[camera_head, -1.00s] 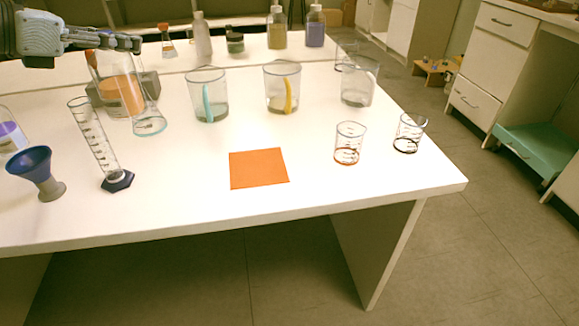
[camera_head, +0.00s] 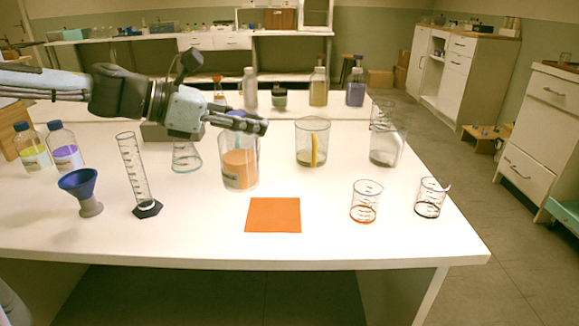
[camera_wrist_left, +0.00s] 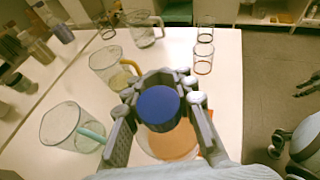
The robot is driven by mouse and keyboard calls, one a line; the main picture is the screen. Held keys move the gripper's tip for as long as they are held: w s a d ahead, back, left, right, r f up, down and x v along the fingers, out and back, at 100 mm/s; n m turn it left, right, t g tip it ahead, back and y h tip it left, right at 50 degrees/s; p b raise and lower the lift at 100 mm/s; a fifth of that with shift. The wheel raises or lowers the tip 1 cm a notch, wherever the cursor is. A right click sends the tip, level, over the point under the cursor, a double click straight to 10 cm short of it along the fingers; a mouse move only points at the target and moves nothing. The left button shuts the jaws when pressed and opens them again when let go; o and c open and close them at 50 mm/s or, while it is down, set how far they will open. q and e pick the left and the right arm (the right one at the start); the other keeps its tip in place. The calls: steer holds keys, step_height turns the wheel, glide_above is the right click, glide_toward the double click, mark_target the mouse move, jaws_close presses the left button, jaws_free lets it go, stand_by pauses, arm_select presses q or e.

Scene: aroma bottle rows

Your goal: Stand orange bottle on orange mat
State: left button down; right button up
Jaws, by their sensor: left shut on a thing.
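The orange bottle (camera_head: 240,170) is a clear bottle with orange liquid. It hangs or stands upright under my left gripper (camera_head: 258,125), just behind and left of the orange mat (camera_head: 273,215). I cannot tell whether its base touches the table. My left gripper is shut on its upper end. In the left wrist view its blue cap (camera_wrist_left: 158,106) sits between the fingers, with the orange liquid (camera_wrist_left: 172,146) below. The mat lies flat and bare near the table's front edge. A dark finger-like part at the wrist view's right edge may be my right gripper (camera_wrist_left: 303,85); its state is unclear.
Beakers with rods (camera_head: 313,142) stand behind the mat, and two small beakers (camera_head: 365,202) stand right of it. A graduated cylinder (camera_head: 135,175) and blue funnel (camera_head: 78,190) stand left. Bare table surrounds the mat.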

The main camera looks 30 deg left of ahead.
arm_select(q)
steer(key=w+d+f, duration=0.3)
steer(key=d+f, duration=0.2)
steer(key=f, duration=0.2)
steer(key=shift+w+f, duration=0.15)
steer(key=shift+f, duration=0.05)
arm_select(e)
steer(key=shift+f, duration=0.95)
arm_select(q)
steer(key=shift+f, duration=0.15)
steer(key=c, duration=1.3)
jaws_free()
arm_select(e)
steer(key=shift+w+r, duration=0.1)
steer(key=shift+r, duration=0.2)
arm_select(q)
steer(key=shift+o, duration=0.2)
